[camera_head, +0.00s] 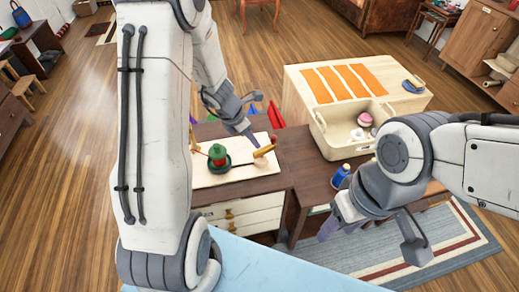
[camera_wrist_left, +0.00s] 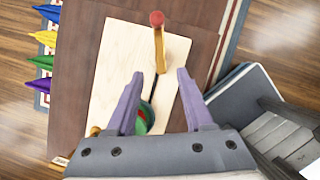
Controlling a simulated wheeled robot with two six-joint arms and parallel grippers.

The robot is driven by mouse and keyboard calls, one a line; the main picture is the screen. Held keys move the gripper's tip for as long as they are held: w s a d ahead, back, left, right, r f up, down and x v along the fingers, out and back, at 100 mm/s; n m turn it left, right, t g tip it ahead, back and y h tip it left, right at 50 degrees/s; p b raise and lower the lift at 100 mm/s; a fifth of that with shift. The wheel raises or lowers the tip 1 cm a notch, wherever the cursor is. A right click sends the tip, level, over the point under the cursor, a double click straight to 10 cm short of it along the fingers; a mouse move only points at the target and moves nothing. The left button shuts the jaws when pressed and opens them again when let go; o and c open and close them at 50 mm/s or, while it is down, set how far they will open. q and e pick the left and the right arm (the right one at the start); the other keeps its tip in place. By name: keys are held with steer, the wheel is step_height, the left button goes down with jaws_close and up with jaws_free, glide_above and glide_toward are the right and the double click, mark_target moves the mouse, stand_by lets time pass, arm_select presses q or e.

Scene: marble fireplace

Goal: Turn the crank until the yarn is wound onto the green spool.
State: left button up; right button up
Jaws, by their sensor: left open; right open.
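The winder is a pale board (camera_head: 238,174) on a dark brown table. A green spool (camera_head: 217,153) with red on it stands at the board's left part. A wooden crank arm (camera_head: 264,151) with a red knob (camera_head: 274,139) is at its right end. In the left wrist view the crank arm (camera_wrist_left: 159,50) lies just beyond the fingertips, its red knob (camera_wrist_left: 157,18) at the far end. My left gripper (camera_wrist_left: 160,74) is open and empty above the board; its left finger partly hides the green spool (camera_wrist_left: 148,113). My right gripper (camera_head: 371,240) is open and empty, away from the winder.
A blue bottle-like object (camera_head: 341,176) stands on the brown table near my right arm. Several coloured pointed pieces (camera_wrist_left: 42,62) lie along the table's edge.

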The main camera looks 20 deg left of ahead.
mark_target(261, 150)
arm_select(q)
steer(key=b+x, duration=0.2)
steer(key=x, duration=0.6)
steer(key=shift+b, duration=0.35)
steer(key=shift+c, duration=0.3)
jaws_close()
